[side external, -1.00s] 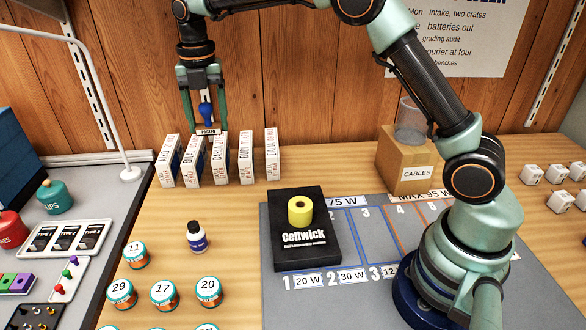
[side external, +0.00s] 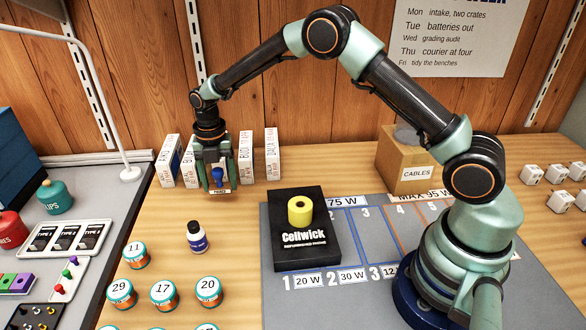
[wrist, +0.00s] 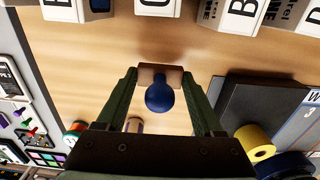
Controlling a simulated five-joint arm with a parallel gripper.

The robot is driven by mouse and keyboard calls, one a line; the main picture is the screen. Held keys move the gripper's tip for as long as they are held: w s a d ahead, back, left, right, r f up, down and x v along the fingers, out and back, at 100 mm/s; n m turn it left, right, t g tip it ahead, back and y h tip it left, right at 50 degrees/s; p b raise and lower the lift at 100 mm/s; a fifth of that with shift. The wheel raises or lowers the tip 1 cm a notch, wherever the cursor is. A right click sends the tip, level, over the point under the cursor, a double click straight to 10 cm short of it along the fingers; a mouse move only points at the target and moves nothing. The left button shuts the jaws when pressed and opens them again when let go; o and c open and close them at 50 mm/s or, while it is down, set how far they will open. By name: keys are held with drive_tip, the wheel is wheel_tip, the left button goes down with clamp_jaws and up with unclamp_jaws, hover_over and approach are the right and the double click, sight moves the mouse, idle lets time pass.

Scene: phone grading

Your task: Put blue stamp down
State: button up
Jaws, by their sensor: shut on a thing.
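The blue stamp (side external: 216,179) has a round blue knob and a small labelled base. It hangs upright in my gripper (side external: 217,186), in front of the white boxes. In the wrist view the stamp (wrist: 160,97) shows its knob from above, with its wooden base between the two fingers of my gripper (wrist: 160,80). The fingers are shut on the base's sides. The stamp is low over the wooden table; I cannot tell if its underside touches the wood.
Several upright white boxes (side external: 246,158) stand just behind the stamp. A dark bottle (side external: 197,238) and several numbered jars (side external: 164,295) are nearer the camera. A black Cellwick box (side external: 306,255) with a yellow roll (side external: 300,210) is to the right. Bare wood lies between.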

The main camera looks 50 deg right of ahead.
sight(220, 185)
drive_tip(key=shift+f, duration=1.65)
drive_tip(key=shift+f, duration=0.15)
drive_tip(key=o, duration=1.4)
drive_tip(key=shift+c, duration=0.2)
